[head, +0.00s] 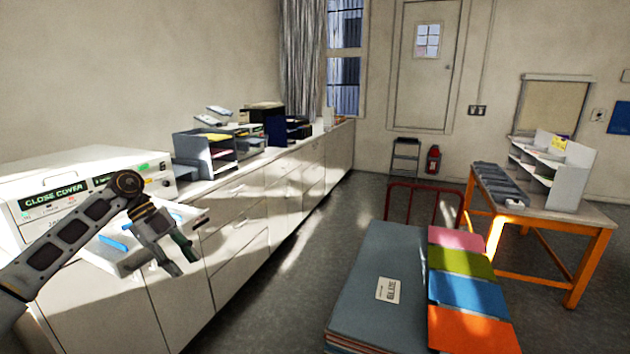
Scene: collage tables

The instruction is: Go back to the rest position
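My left arm comes in from the left, and my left gripper (184,264) points down in front of the cabinet row. Its two fingers look apart, with nothing seen between them. It is close to a white tray (112,264) that juts out in front of the white machine (65,192) marked "CLOSE COVER". Blue pieces (112,243) show on the tray. Whether the gripper touches the tray I cannot tell. My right gripper is not in view.
A long white cabinet row (236,235) runs along the left wall, with a paper organizer (205,158) on it. At the front right is a stack of grey boards (385,265) beside coloured panels (467,292). An orange-legged table (560,222) stands farther right. The aisle floor is clear.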

